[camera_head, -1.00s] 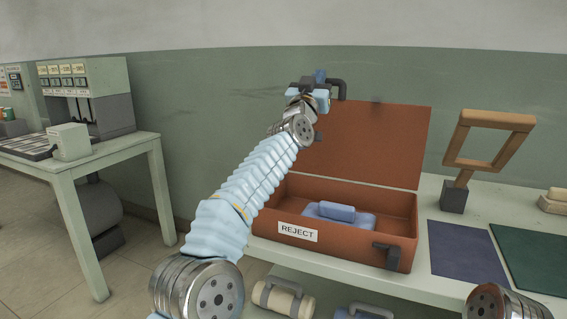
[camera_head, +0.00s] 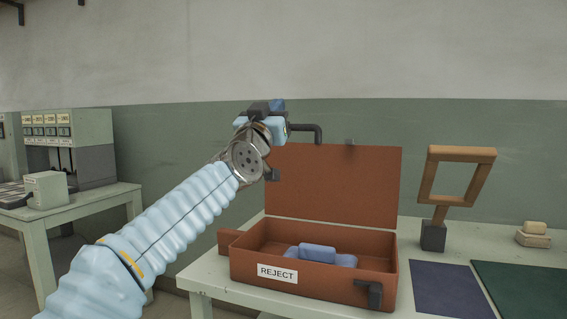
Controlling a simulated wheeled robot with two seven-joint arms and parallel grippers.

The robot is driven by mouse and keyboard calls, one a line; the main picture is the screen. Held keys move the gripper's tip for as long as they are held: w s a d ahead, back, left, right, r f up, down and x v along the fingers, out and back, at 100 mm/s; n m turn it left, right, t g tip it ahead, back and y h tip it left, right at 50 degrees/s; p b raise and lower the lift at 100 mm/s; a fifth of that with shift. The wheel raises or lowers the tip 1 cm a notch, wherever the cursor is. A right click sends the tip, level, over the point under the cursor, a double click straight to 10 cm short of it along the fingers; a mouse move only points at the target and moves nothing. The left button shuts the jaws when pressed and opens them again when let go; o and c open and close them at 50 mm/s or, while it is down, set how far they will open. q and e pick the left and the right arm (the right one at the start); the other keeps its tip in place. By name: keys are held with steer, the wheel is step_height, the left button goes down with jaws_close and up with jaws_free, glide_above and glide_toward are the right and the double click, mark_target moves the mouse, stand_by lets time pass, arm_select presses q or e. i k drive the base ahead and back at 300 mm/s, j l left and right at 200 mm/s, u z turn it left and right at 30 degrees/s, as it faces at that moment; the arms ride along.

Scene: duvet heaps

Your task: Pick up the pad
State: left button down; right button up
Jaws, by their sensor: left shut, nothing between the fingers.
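A soft blue bundle (camera_head: 318,254), likely the pad, lies inside an open reddish-brown case (camera_head: 262,289) labelled REJECT. A rolled blue part rests on a flatter blue part, and the case's front wall hides its lower side. My left gripper (camera_head: 266,118) is shut and empty. It is up at the lid's top left corner, well above the bundle and to its left. A bent black bar (camera_head: 308,128) shows beside it; I cannot tell whether it belongs to the lid. My right gripper is not in view.
The raised lid (camera_head: 335,187) stands behind the case. Right of it are a wooden frame on a dark block (camera_head: 433,236), a dark blue mat (camera_head: 447,291), a green mat (camera_head: 530,290) and cream blocks (camera_head: 533,235). A side table (camera_head: 92,201) with machines stands left.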

mark_target(307, 252)
steer(key=k+j, duration=0.25)
steer(key=k, duration=0.25)
steer(key=k+j, duration=0.2)
steer(key=k, duration=0.25)
